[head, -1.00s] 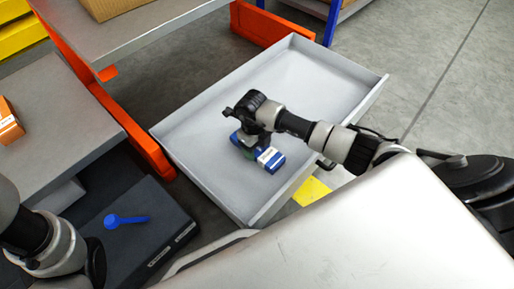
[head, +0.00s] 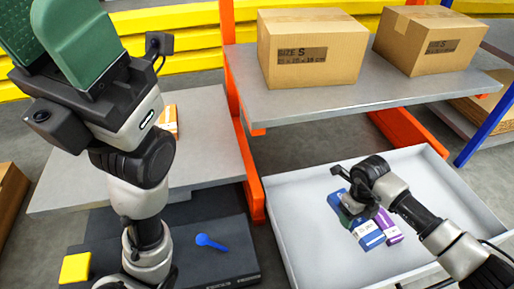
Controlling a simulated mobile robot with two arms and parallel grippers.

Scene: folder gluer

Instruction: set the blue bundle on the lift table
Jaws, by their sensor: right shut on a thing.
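The blue bundle (head: 369,238), blue with a white band, is in the shallow grey tray (head: 284,222) at the right in the head view. My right gripper (head: 352,212) is shut on it from above and hides its middle. I cannot tell whether the bundle touches the tray floor. A purple bundle (head: 391,231) lies close beside it, partly hidden. My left gripper (head: 52,55) is raised at the upper left, its green pads apart and empty. A low grey tabletop (head: 205,145) stands left of the tray; I cannot tell whether it is the lift table.
An orange post (head: 245,165) stands between tabletop and tray. A shelf (head: 300,103) with two cardboard boxes (head: 312,58) overhangs the tray's back. An orange-and-white box (head: 170,121) is on the tabletop. A blue scoop (head: 211,242) lies on a dark unit (head: 235,262).

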